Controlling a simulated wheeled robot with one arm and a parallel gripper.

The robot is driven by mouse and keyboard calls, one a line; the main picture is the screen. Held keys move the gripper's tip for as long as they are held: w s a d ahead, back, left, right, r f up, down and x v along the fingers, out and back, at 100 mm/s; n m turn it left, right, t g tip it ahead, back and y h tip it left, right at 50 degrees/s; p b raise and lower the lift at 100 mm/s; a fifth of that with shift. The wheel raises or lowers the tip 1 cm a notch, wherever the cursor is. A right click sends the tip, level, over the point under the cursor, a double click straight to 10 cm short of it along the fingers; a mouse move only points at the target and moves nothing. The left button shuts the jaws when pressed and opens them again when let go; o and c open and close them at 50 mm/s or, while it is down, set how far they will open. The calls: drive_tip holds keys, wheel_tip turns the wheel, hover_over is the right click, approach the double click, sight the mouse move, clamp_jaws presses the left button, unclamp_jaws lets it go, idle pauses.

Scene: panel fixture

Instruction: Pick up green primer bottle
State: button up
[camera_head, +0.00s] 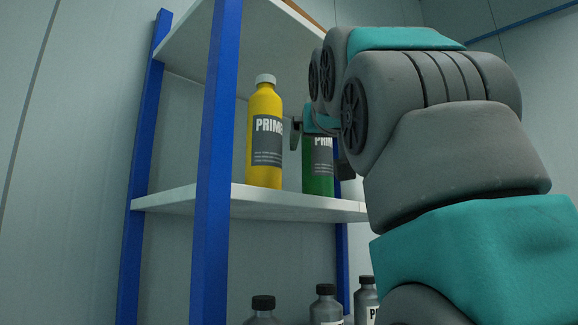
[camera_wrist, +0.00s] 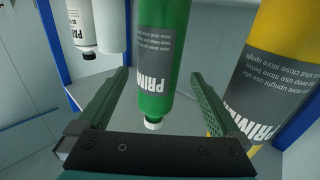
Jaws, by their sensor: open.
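The green primer bottle (camera_head: 318,181) stands upright on the middle shelf (camera_head: 262,202), right of the yellow primer bottle (camera_head: 265,165). My gripper and arm hide its top in the head view. My gripper (camera_head: 318,138) is open at the bottle's upper part. The wrist view is upside down. There the green bottle (camera_wrist: 165,75) shows between the two open fingers of my gripper (camera_wrist: 159,76), with a gap on each side. No finger visibly touches it. How deep it sits between them is hard to tell.
The yellow bottle (camera_wrist: 272,75) is close beside one finger in the wrist view. A white bottle (camera_wrist: 80,28) is on the other side. Blue shelf posts (camera_head: 215,150) stand at left. Several grey bottles with black caps (camera_head: 325,305) stand below. An upper shelf (camera_head: 260,40) is overhead.

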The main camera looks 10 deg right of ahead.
sight(319, 149)
drive_tip(key=w, duration=0.5)
drive_tip(key=shift+d+f+p, duration=0.25)
drive_tip(key=shift+d+p, duration=0.05)
drive_tip(key=shift+s, duration=0.1)
clamp_jaws()
idle(0.4)
